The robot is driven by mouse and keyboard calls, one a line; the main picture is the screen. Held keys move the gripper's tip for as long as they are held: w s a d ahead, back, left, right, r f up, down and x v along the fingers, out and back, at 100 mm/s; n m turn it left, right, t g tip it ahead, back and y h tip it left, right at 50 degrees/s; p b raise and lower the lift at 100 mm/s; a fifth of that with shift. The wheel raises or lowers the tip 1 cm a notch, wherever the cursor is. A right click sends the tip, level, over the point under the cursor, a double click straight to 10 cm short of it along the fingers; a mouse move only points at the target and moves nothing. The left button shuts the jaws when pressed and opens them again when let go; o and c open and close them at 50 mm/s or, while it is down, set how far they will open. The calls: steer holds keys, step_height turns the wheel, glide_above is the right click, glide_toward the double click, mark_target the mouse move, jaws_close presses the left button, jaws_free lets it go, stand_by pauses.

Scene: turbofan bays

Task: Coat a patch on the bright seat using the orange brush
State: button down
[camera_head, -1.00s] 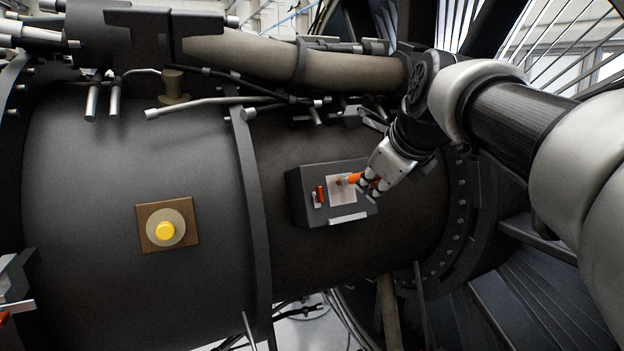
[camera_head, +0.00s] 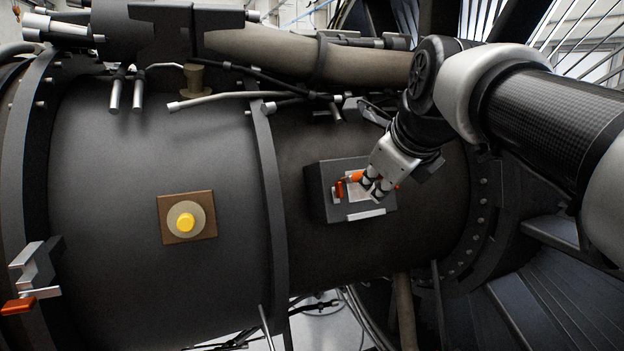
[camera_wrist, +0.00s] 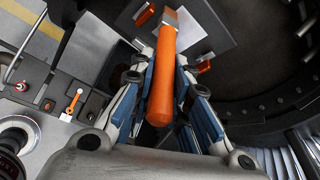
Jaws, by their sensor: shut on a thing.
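My gripper (camera_head: 374,186) is shut on the orange brush (camera_head: 356,176), over the dark box on the casing. In the wrist view the brush (camera_wrist: 162,75) lies lengthwise between the blue-padded fingers (camera_wrist: 164,88), its tip pointing away from my wrist. The bright seat (camera_head: 354,192) is a pale square on the box face, partly hidden by my gripper. It also shows in the wrist view as a pale plate (camera_wrist: 208,28) behind the brush tip. The tip overlaps the seat in the wrist view; I cannot tell whether it touches.
The dark box (camera_head: 320,203) carries a red-orange clip (camera_head: 339,189) beside the seat and a pale strip (camera_head: 366,215) below it. A brown plate with a yellow knob (camera_head: 186,222) sits left on the casing. Pipes run above. An orange-ended bracket (camera_head: 18,305) stands at lower left.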

steer(key=shift+s+d+r, duration=0.25)
steer(key=shift+s+r, duration=0.05)
steer(key=shift+s, duration=0.45)
steer(key=shift+s+d+r, duration=0.2)
steer(key=shift+s+r, duration=0.15)
steer(key=shift+s, duration=0.45)
steer(key=shift+s+d+r, duration=0.25)
steer(key=shift+s+r, duration=0.05)
steer(key=shift+s, duration=0.45)
steer(key=s, duration=0.1)
steer(key=s+d+r, duration=0.1)
steer(key=shift+s, duration=0.3)
steer(key=shift+w, duration=0.1)
steer(key=f+b, duration=0.1)
steer(key=b, duration=0.1)
steer(key=f+b, duration=0.1)
steer(key=b, duration=0.1)
steer(key=f+b, duration=0.1)
steer(key=b, duration=0.1)
steer(key=shift+d+b, duration=0.25)
steer(key=shift+b, duration=0.15)
